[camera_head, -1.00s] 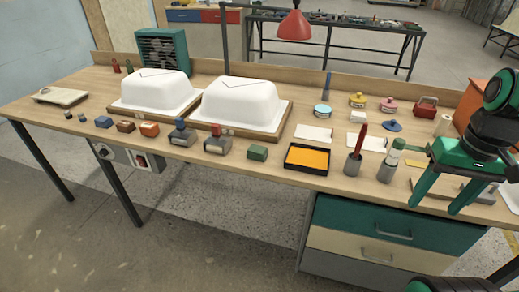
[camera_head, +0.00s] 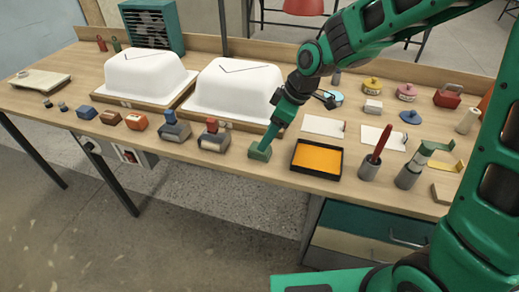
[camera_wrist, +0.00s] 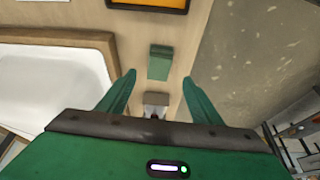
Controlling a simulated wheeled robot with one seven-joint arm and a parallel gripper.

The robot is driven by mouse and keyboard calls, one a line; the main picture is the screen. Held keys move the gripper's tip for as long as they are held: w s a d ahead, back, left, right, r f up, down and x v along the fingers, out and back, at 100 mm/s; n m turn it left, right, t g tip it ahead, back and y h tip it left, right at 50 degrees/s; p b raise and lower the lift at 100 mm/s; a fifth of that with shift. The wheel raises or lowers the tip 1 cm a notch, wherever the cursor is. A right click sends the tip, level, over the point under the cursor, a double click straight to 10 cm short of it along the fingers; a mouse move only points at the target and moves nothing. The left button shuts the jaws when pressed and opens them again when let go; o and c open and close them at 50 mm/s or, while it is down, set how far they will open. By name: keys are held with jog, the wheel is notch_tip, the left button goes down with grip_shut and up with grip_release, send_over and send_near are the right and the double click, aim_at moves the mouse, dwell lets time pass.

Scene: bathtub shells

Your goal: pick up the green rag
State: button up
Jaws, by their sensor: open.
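The green rag (camera_head: 259,152) is a small folded block-like piece on the bench, left of the black tray with the orange inside. My gripper (camera_head: 266,136) is above it, pointing down, with its fingertips close to it. The wrist view shows the rag (camera_wrist: 160,62) ahead of the open fingers (camera_wrist: 159,78), lined up with the gap between them. The jaws are empty. I cannot tell whether the fingertips touch the rag. Part of the rag is hidden behind the gripper in the head view.
The black tray (camera_head: 294,164) stands close on the right. A grey block with a red knob (camera_head: 213,142) is on the left. A white tub shell (camera_head: 225,92) is behind. A cup with a red handle (camera_head: 370,168) stands further right. The bench's front edge is near.

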aim_at(254, 154)
jog(key=shift+d+x, duration=0.15)
jog(key=shift+x, duration=1.65)
jog(key=shift+d+x, duration=0.1)
jog(key=shift+x, duration=1.75)
jog(key=shift+f, duration=0.1)
jog(key=shift+c, duration=0.6)
jog(key=c, duration=1)
